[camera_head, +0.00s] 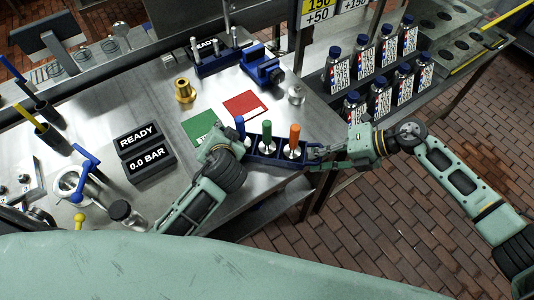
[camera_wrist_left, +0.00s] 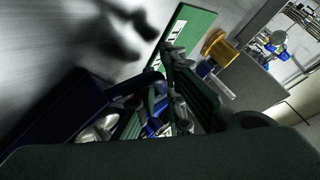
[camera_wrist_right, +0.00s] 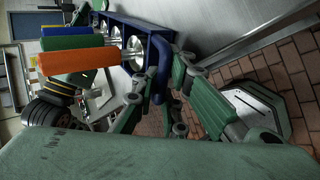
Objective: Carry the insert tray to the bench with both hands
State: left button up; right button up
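In the right wrist view the tray (camera_wrist_right: 152,36) has a blue end handle (camera_wrist_right: 161,68). My right gripper (camera_wrist_right: 172,78) has its fingers apart on either side of that handle. My left gripper (camera_wrist_left: 160,75) is at the tray's other end handle (camera_wrist_left: 128,84); the view is dark and its grip is unclear. In the head view my left arm hides it.
Green (camera_head: 200,128) and red (camera_head: 244,105) cards lie behind the tray. A brass fitting (camera_head: 184,90), a blue vise (camera_head: 262,66) and a READY/0.0 BAR display (camera_head: 146,152) stand on the bench. A bottle rack (camera_head: 378,78) is at back right. Brick floor (camera_head: 350,230) lies right of the bench.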

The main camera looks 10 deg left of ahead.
pick_arm(q)
jog(key=o, duration=0.4)
pick_arm(e)
jog(key=o, duration=0.4)
jog(key=shift+a+r, duration=0.1)
jog(key=shift+r, duration=0.1)
pick_arm(q)
jog(key=shift+s, duration=0.1)
pick_arm(e)
jog(key=shift+o, duration=0.2)
jog(key=shift+d+r, duration=0.1)
jog(key=shift+d, duration=0.1)
pick_arm(q)
jog(key=v, duration=1.2)
pick_arm(e)
jog(key=v, duration=1.1)
jog(key=shift+d+r, duration=0.25)
jog(key=shift+d, duration=0.1)
